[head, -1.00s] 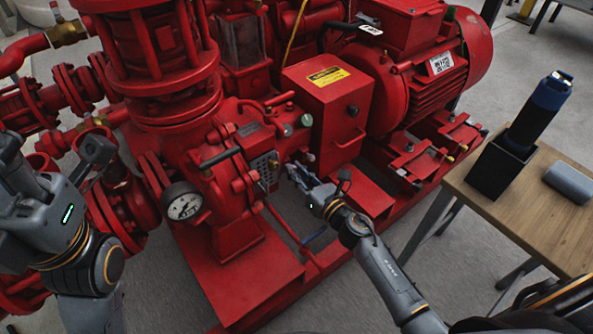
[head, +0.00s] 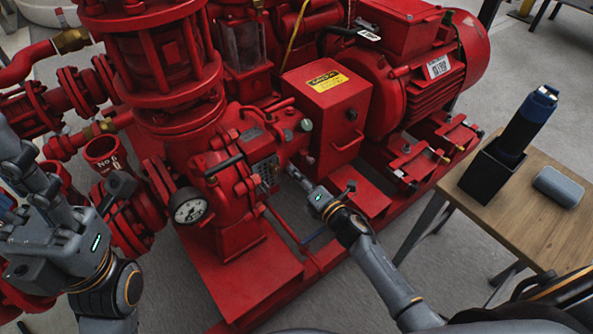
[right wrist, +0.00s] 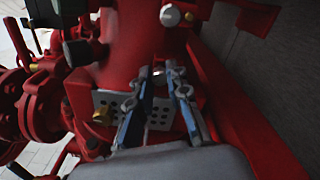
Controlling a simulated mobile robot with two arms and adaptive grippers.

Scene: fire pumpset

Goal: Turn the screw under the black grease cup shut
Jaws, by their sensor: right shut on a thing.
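My right gripper (head: 291,170) reaches in low at the front of the red pump, beside the perforated plate (head: 266,171). In the right wrist view its two fingers (right wrist: 161,72) close around a small silver screw head (right wrist: 158,77) just above the perforated plate (right wrist: 108,101). I cannot surely tell the black grease cup from the other dark fittings; the fingers hide part of that area. My left gripper (head: 119,186) is over the flanges at the left, apart from the pump's front; its fingers are not clear.
A pressure gauge (head: 190,207) and a black-gripped handle (head: 222,160) stick out left of my right gripper. The red box (head: 327,95) with a yellow label is close above it. A wooden table (head: 545,215) with a black holder (head: 491,172) stands at the right.

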